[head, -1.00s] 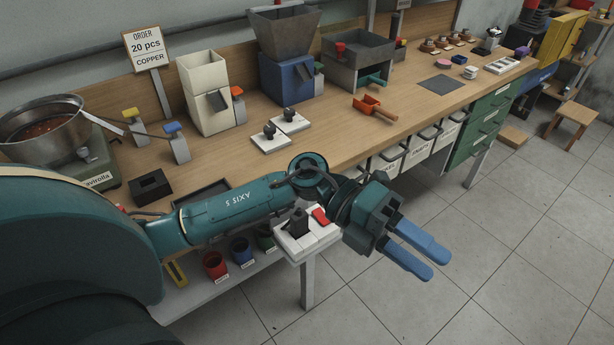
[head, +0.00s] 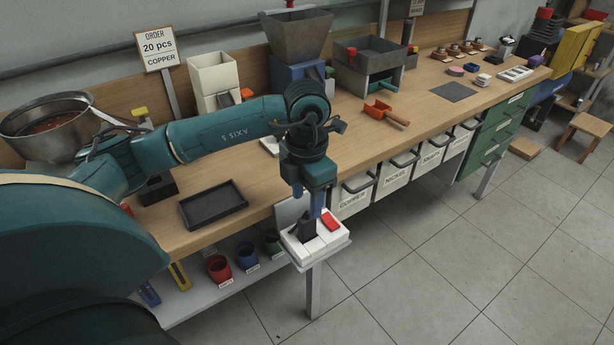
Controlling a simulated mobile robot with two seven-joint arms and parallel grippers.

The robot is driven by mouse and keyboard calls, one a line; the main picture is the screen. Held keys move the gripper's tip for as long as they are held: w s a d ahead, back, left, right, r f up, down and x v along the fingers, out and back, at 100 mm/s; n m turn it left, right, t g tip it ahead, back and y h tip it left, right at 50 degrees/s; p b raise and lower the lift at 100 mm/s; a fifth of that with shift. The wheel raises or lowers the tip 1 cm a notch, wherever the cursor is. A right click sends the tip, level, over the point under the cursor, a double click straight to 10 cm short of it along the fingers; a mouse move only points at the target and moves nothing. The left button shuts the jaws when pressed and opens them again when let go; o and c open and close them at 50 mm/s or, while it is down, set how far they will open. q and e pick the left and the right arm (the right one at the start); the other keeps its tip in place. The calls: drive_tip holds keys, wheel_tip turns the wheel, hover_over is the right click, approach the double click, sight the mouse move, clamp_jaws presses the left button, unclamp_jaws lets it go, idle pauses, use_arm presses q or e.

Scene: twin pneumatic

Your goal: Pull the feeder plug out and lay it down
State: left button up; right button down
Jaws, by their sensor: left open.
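The feeder plug appears to be the black plug (head: 306,230), which stands upright in a white socket block (head: 324,240) on a small bracket at the bench's front edge. A red switch (head: 331,220) sits beside it on the same block. My left gripper (head: 308,204) points down right above the plug, its blue fingers open. One fingertip comes down close behind the plug, and I cannot tell whether it touches. The left arm reaches across the bench and hides part of it. My right gripper is not in view.
A black tray (head: 213,206) lies empty on the bench left of the socket. Labelled bins (head: 352,200) hang under the front edge to the right.

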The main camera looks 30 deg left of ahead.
sight(307, 218)
use_arm(q)
wheel_tip(307, 218, down, 7)
drive_tip(key=shift+f, duration=0.15)
drive_tip(key=shift+c, duration=0.2)
clamp_jaws()
drive_tip(key=c, duration=0.7)
unclamp_jaws()
clamp_jaws()
drive_tip(key=shift+r+p, duration=0.65)
drive_tip(key=shift+r, duration=0.3)
drive_tip(key=shift+r+p, duration=0.55)
drive_tip(key=shift+r, duration=0.35)
drive_tip(key=shift+r, duration=0.2)
